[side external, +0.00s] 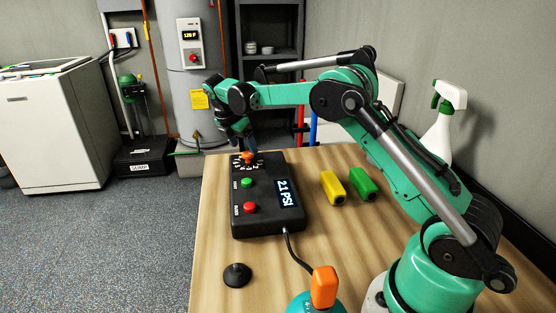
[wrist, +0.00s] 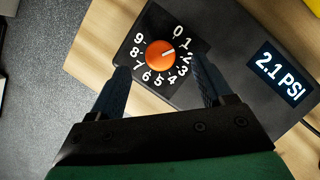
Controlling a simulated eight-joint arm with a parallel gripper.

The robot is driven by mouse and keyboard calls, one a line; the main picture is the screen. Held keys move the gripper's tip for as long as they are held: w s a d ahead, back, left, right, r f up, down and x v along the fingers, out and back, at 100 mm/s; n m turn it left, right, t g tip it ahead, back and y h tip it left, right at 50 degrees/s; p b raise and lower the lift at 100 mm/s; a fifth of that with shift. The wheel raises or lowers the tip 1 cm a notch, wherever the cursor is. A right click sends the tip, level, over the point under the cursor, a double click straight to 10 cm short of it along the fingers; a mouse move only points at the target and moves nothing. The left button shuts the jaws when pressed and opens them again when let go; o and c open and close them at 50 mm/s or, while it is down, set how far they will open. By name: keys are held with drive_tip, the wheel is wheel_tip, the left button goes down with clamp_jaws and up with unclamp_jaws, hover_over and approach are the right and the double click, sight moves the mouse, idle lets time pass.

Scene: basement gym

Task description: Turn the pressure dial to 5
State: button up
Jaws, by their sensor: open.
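The pressure dial is an orange knob (wrist: 160,54) with a white pointer line, ringed by white numbers 0 to 9 on a black control box (wrist: 228,50). The box's display (wrist: 281,78) reads 2.1 PSI. My gripper (wrist: 159,66) is open and empty, with one finger on each side of the knob and gaps between. In the side view my gripper (side external: 240,143) is just above the knob (side external: 248,157), partly hiding the dial's far side.
The box has a green button (side external: 247,183) and a red button (side external: 250,208). A yellow block (side external: 333,188) and a green block (side external: 362,187) lie right of it. A black knob-like piece (side external: 237,275), an orange-topped item (side external: 324,287) and a spray bottle (side external: 443,125) stand around.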

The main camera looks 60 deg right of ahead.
drive_tip(key=v, duration=0.3)
drive_tip(key=shift+s+a+r, duration=0.15)
drive_tip(key=shift+a+r, duration=0.05)
drive_tip(key=shift+r, duration=0.15)
drive_tip(key=s+a+r+m+t+y, duration=0.2)
drive_tip(key=s+a+r+m+t, duration=0.2)
drive_tip(key=s+a+r+m, duration=0.3)
drive_tip(key=s+a+f+m+y, duration=0.1)
drive_tip(key=s+a+f+y, duration=0.1)
drive_tip(key=s+a, duration=0.2)
drive_tip(key=s+a+f+m+y, duration=0.1)
drive_tip(key=s+a, duration=0.4)
drive_tip(key=s, duration=0.6)
drive_tip(key=shift+s+f+m+y, duration=0.2)
drive_tip(key=shift+f+m+y, duration=0.25)
drive_tip(key=shift+f, duration=0.55)
drive_tip(key=shift+a, duration=0.15)
